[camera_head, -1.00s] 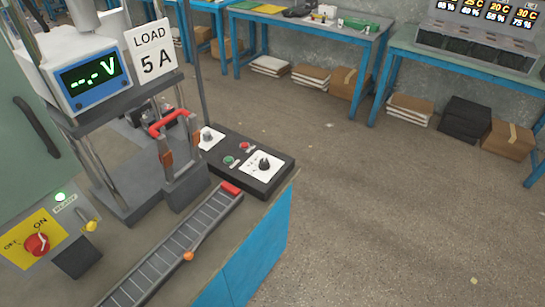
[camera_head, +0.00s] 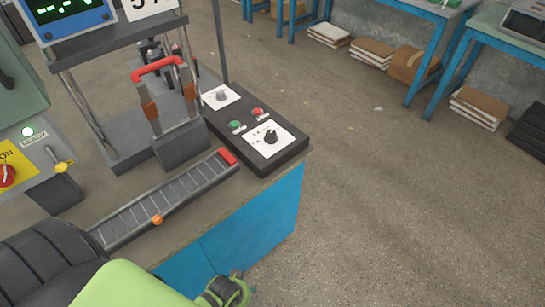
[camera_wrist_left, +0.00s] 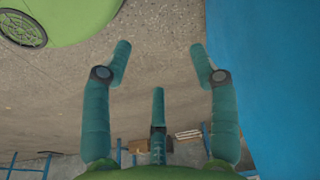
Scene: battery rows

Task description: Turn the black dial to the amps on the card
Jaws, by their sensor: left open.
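The black dial (camera_head: 270,136) sits on a white plate at the near right end of the dark control box (camera_head: 262,167). Its pointer and the plate's marks are too small to read. The card (camera_head: 151,6) is cut off by the top edge of the head view; only part of a "5" shows. My left arm (camera_head: 125,284), green, comes in at the lower left of the head view, below and in front of the bench. In the left wrist view my left gripper (camera_wrist_left: 160,62) is open and empty, its teal fingers spread above the floor, apart from the dial. My right gripper is not in view.
A grey dial (camera_head: 221,95), a green button (camera_head: 236,126) and a red button (camera_head: 257,113) share the control box. A red-handled clamp (camera_head: 160,68) and a slotted rail (camera_head: 165,200) stand to the left. The bench's blue side (camera_head: 255,220) drops to open floor.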

